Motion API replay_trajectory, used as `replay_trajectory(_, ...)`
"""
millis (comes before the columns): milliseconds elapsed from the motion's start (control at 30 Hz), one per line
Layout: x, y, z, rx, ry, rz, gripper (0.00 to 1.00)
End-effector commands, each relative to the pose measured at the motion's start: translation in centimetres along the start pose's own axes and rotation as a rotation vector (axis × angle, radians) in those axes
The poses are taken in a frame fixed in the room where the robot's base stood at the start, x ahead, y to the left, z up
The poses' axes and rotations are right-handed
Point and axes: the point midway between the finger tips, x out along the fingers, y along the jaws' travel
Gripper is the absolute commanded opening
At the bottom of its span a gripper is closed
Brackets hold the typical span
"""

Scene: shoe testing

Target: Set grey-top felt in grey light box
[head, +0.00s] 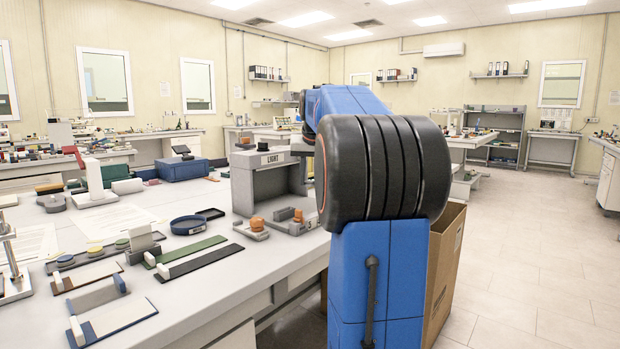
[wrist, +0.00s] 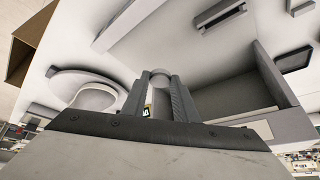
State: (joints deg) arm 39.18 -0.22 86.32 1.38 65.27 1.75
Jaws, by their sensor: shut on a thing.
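The grey light box (head: 243,187), marked LIGHT, stands on the right part of the bench in the head view, with its open front showing a shadowed inside. My gripper (wrist: 159,92) is shut on a small pale grey piece with a rounded end, which I take to be the grey-top felt (wrist: 160,77); only part of it shows between the dark fingers. A grey-walled recess, seemingly the light box (wrist: 272,76), lies to the right of the fingers in the wrist view. In the head view my blue arm hides the gripper and the felt.
Two orange-topped pieces (head: 257,224) (head: 298,215) sit on grey holders in front of the light box. A blue round dish (head: 188,226), a green strip (head: 190,250) and a black strip (head: 200,263) lie left of them. A cardboard box (head: 437,285) stands beside the bench.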

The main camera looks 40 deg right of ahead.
Motion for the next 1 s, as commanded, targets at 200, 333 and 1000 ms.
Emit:
replay_trajectory(200,1.1,0.1,0.7,0.001,-0.002,0.000,0.06)
replay_trajectory(333,2.0,0.1,1.1,0.000,-0.001,0.000,0.06)
replay_trajectory(1000,5.0,0.3,2.7,0.000,0.000,0.000,0.06)
